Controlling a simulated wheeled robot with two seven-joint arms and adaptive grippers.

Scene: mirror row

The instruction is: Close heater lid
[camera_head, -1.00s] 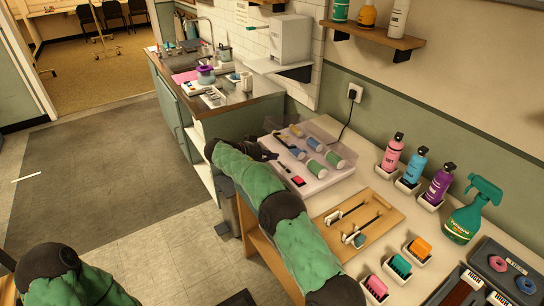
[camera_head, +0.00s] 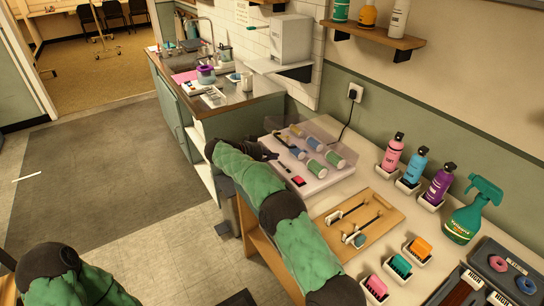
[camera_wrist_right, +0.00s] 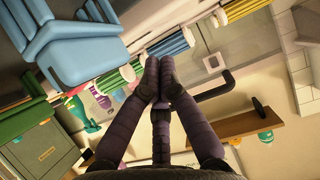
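The heater (camera_head: 312,182) is a white tray on the counter, holding several coloured rollers (camera_head: 315,168). Its clear lid (camera_head: 325,130) stands raised along the back, toward the wall; its edges are faint. My right gripper (camera_head: 268,148) is at the heater's left end, beside the rollers and apart from the lid as far as I can see. In the right wrist view the two fingers (camera_wrist_right: 160,70) meet at their tips, with nothing seen between them. A dark bar-shaped handle (camera_wrist_right: 215,88) shows close right of them. My left gripper is out of view; only my left arm shows.
A wooden tray (camera_head: 375,230) with tools lies right of the heater. Bottles in white holders (camera_head: 410,180) and a green spray bottle (camera_head: 470,210) stand along the wall. A sink counter (camera_head: 225,100) is behind. Open floor (camera_head: 95,160) lies left.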

